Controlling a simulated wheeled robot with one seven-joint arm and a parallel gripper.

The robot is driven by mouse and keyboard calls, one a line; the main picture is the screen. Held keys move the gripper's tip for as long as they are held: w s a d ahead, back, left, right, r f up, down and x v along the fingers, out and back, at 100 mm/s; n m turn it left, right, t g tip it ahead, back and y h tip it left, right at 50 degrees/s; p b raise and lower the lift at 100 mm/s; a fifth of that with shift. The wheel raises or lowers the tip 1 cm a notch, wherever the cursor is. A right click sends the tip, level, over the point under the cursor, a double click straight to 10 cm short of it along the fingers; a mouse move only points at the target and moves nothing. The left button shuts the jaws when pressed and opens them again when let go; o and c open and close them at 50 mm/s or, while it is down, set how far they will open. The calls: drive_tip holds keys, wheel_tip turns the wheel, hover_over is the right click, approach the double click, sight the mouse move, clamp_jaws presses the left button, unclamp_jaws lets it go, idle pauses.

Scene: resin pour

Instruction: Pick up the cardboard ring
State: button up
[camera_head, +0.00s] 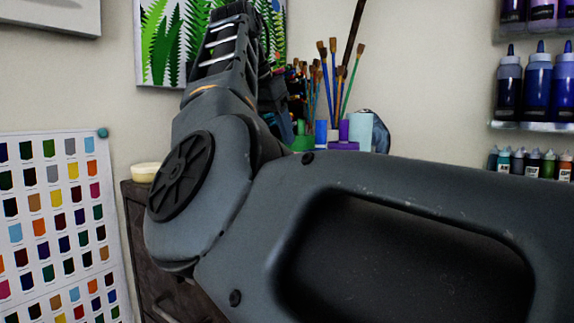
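I cannot make out a cardboard ring in the head view. My own grey arm fills the middle and lower right and hides much of the scene behind it. The arm bends upward at a round black joint and folds back on itself near the top. A dark part towards the arm's far end shows behind the upper link, but I see no fingertips and nothing held.
A dark cabinet (163,262) stands at the left with a small cream round item (145,172) on top. Paintbrushes (333,75) and coloured cylinders (343,131) stand behind the arm. Paint bottles (538,82) line shelves at the right. A colour chart (62,228) is at the left.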

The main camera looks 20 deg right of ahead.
drive_tip(key=shift+p+x, duration=0.75)
drive_tip(key=shift+x, duration=1.8)
drive_tip(key=shift+s+a+f, duration=0.1)
drive_tip(key=shift+a, duration=0.05)
drive_tip(key=c, duration=1.1)
